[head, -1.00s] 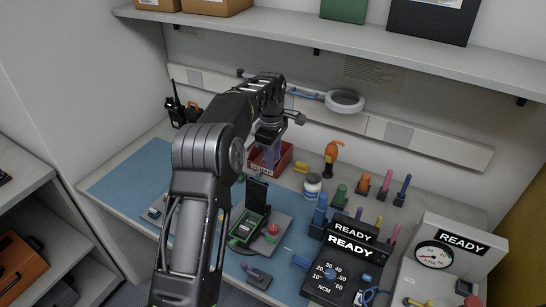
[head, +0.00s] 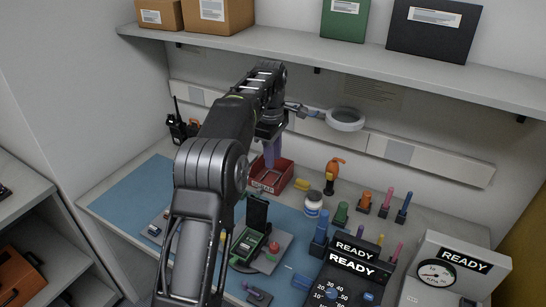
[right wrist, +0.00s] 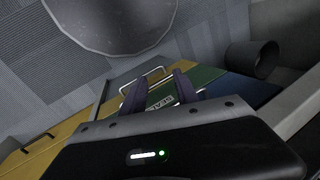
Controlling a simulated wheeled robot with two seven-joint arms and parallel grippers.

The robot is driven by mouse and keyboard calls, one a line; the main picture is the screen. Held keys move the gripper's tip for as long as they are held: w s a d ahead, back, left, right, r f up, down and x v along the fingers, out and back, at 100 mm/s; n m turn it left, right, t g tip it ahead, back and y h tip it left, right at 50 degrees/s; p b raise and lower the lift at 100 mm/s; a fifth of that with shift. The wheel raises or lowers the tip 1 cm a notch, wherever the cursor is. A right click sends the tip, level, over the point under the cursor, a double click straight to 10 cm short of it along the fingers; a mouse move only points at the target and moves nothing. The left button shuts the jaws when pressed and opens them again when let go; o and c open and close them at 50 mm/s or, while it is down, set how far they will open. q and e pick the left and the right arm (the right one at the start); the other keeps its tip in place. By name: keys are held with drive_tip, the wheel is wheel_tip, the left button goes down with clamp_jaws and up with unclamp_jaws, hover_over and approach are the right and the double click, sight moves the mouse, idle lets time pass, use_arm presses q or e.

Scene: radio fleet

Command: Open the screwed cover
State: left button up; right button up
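A green device (head: 246,243) sits on a grey plate on the blue mat, with a dark lid panel (head: 258,212) standing upright at its back edge. I cannot make out screws on it. My left gripper (head: 270,160) points down above the back of the red bin (head: 286,177), behind the device and apart from it. Its purple-grey fingers look close together, but whether they are shut or hold anything is unclear. My right gripper (right wrist: 160,92) shows in the right wrist view with its fingers apart and nothing visible between them. It is not in the head view.
A red knob (head: 274,247) stands beside the device. A white bottle (head: 313,205), an orange-topped tool (head: 332,174) and several coloured posts stand to the right. A magnifier lamp (head: 345,119) hangs behind. A black READY unit (head: 345,275) and a gauge box (head: 460,262) occupy the right front.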

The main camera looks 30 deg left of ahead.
use_arm(q)
drive_tip(key=shift+f, duration=0.15)
drive_tip(key=shift+c, duration=0.8)
drive_tip(key=b, duration=0.2)
drive_tip(key=s+b, duration=0.1)
drive_tip(key=b, duration=0.1)
drive_tip(key=t+b, duration=0.1)
drive_tip(key=b, duration=0.1)
drive_tip(key=shift+s+a+r, duration=0.3)
drive_tip(key=shift+s, duration=0.05)
clamp_jaws()
drive_tip(key=s+m+b, duration=0.1)
drive_tip(key=m, duration=0.5)
drive_tip(key=s+m+t+b, duration=0.1)
drive_tip(key=m, duration=0.4)
drive_tip(key=s+f+m+t+b, duration=0.1)
drive_tip(key=m+b, duration=0.1)
drive_tip(key=m, duration=0.4)
drive_tip(key=shift+d+f+m, duration=0.1)
drive_tip(key=shift+m, duration=0.2)
